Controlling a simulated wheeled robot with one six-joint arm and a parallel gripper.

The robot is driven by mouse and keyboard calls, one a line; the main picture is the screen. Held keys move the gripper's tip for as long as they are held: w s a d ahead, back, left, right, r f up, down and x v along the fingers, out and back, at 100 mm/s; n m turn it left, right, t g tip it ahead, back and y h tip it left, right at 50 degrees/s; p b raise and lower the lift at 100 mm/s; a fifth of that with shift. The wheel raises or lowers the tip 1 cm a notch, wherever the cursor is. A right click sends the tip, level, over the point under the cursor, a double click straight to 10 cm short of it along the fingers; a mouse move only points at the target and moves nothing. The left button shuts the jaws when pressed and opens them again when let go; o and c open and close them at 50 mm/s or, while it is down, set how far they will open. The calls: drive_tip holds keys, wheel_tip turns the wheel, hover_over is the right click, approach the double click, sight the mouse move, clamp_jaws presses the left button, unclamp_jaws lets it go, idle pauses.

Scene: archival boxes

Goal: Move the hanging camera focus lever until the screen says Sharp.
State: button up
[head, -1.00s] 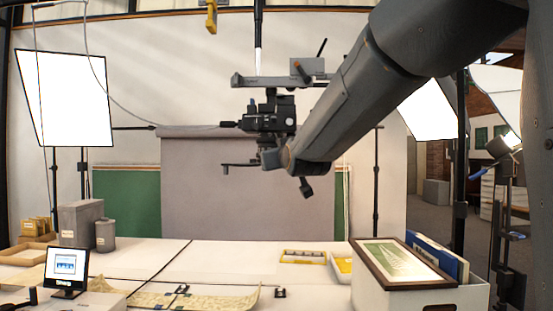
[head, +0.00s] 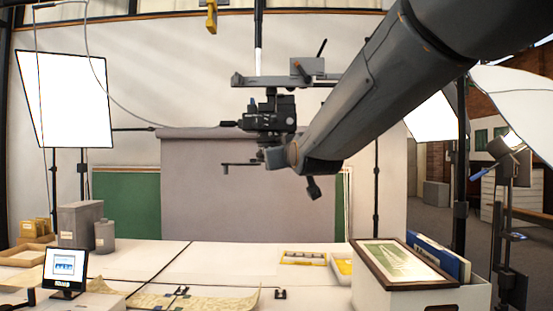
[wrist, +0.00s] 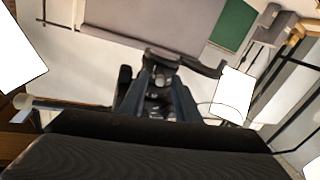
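The hanging camera (head: 268,118) is a dark body under a grey rail in the head view. A thin dark bar (head: 240,164) sticks out left below it; I cannot tell if this is the focus lever. My gripper (wrist: 160,84) is right at the camera's underside, hidden behind the wrist in the head view. In the wrist view its two blue-grey fingers frame a dark part (wrist: 160,58). I cannot tell whether they touch or grip it. The small screen (head: 65,268) at lower left shows a blue graph and a small yellowish word too blurred to read.
A white box (head: 400,300) with a framed picture stands at front right. A patterned sheet (head: 195,299) lies on the white table, with grey containers (head: 80,224) at left. Light panels (head: 64,98) stand at both sides.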

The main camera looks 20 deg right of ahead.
drive_tip(key=shift+s+b, duration=0.35)
drive_tip(key=shift+s, duration=1.45)
drive_tip(key=s+f+g, duration=0.2)
drive_tip(key=f+g, duration=0.1)
drive_tip(key=f, duration=0.7)
drive_tip(key=s+a+f+m+g, duration=0.1)
drive_tip(key=s+f+g, duration=0.2)
drive_tip(key=f, duration=0.7)
drive_tip(key=s+f+g, duration=0.2)
drive_tip(key=f+g, duration=0.1)
drive_tip(key=f, duration=0.7)
drive_tip(key=s+a+f+m+g, duration=0.1)
drive_tip(key=s+f+g, duration=0.8)
drive_tip(key=s+f, duration=0.8)
drive_tip(key=s, duration=0.4)
drive_tip(key=shift+s+a+f+y, duration=0.15)
drive_tip(key=shift+f+y, duration=0.15)
drive_tip(key=shift+f, duration=0.05)
